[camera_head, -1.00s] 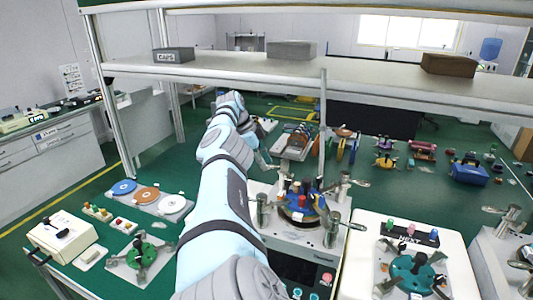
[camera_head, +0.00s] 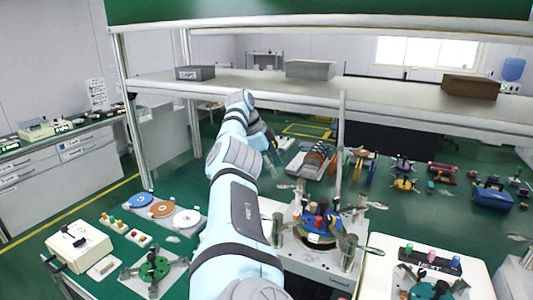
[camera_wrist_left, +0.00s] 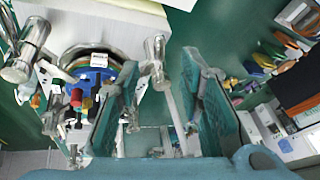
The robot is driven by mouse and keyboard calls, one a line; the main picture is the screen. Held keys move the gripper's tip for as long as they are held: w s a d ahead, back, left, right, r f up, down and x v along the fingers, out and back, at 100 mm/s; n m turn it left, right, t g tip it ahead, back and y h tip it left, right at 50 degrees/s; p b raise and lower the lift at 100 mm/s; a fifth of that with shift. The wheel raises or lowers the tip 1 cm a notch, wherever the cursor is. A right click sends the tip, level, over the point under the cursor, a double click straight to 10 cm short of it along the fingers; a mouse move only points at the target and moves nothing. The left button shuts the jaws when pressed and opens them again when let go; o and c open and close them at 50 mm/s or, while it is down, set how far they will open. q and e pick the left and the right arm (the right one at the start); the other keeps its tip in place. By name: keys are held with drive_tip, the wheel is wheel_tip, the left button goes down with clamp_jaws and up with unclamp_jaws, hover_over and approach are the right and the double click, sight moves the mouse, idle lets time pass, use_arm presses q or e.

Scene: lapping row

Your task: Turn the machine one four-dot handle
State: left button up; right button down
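The lapping machine (camera_head: 300,258) stands in the centre, with a blue-topped round plate (camera_head: 318,230) carrying coloured knobs. Silver posts and levers surround the plate, including a lever handle (camera_head: 374,205) at its right. I cannot make out dot marks on any handle. In the left wrist view the plate (camera_wrist_left: 92,62) is at the left, with a silver cylindrical handle (camera_wrist_left: 155,58) beyond my fingers. My left gripper (camera_head: 272,160) is behind and left of the machine in the head view. Its teal fingers (camera_wrist_left: 160,62) are apart and hold nothing. My right gripper is not in view.
A shelf (camera_head: 400,95) with boxes crosses above the bench, on a thin upright post (camera_head: 341,150). Discs on a tray (camera_head: 162,208) and a green fixture (camera_head: 154,268) are at the left. A white unit (camera_head: 405,245) is close on the machine's right.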

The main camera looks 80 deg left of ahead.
use_arm(q)
drive_tip(key=shift+v, duration=2.85)
drive_tip(key=shift+w, duration=0.1)
drive_tip(key=shift+c, duration=0.4)
